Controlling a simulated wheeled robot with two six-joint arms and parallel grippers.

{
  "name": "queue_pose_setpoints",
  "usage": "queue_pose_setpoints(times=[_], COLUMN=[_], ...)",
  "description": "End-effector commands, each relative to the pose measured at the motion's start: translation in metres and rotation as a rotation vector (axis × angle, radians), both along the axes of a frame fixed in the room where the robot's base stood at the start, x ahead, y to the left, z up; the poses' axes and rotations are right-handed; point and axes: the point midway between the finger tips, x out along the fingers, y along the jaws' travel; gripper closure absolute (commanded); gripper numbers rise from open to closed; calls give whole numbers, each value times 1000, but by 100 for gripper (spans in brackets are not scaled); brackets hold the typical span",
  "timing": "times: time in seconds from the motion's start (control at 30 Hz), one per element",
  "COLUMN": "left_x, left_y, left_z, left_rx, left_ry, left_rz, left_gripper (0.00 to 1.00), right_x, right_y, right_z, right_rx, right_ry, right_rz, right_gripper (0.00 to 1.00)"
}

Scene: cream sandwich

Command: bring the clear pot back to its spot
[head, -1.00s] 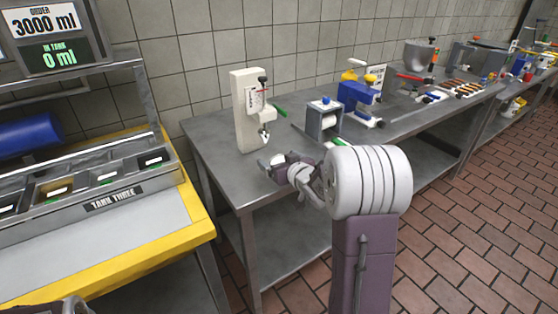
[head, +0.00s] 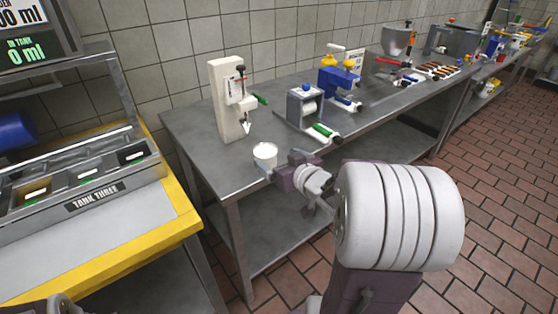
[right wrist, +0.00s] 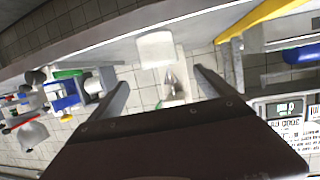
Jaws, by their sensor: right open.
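A small whitish pot (head: 265,155) stands upright near the front left edge of the steel table, just in front of the white dispenser stand (head: 231,105). It looks pale rather than clear. My right gripper (head: 275,167) is open at the pot, low over the table edge. In the right wrist view, the pot (right wrist: 156,48) sits just beyond the two spread fingers (right wrist: 161,77), roughly between them. I cannot tell whether a finger touches it.
A grey roller device (head: 305,103) and a blue and yellow device (head: 340,80) stand farther right on the steel table (head: 205,155). Bare tabletop lies left of the pot.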

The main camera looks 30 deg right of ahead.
Motion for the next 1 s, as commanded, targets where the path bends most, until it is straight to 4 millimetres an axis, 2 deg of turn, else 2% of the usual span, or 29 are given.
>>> queue_pose_setpoints(times=[0.27, 0.37, 0.4, 0.47, 0.53, 0.6, 0.63, 0.7, 0.8, 1.0], left_x=[0, 0, 0, 0, 0, 0, 0, 0, 0, 0], left_y=[0, 0, 0, 0, 0, 0, 0, 0, 0, 0], left_z=[0, 0, 0, 0, 0, 0, 0, 0, 0, 0], left_rx=[0, 0, 0, 0, 0, 0, 0, 0, 0, 0], left_ry=[0, 0, 0, 0, 0, 0, 0, 0, 0, 0], left_rz=[0, 0, 0, 0, 0, 0, 0, 0, 0, 0], left_gripper=[100, 100, 100, 100, 100, 100, 100, 100, 100, 100], right_x=[0, 0, -4, -17, -45, -81, -97, -128, -152, -158], right_y=[1, 7, 13, 27, 54, 86, 99, 124, 143, 145], right_z=[-3, -36, -57, -91, -129, -160, -169, -181, -187, -188], right_rx=[-1, -6, -7, -3, 8, 25, 33, 49, 65, 71], right_ry=[16, 149, 238, 399, 608, 820, 901, 1043, 1148, 1170], right_rz=[-6, -51, -72, -92, -85, -50, -30, 14, 52, 56], right_gripper=[7, 7, 7, 7, 7, 7, 7, 7, 7, 7])
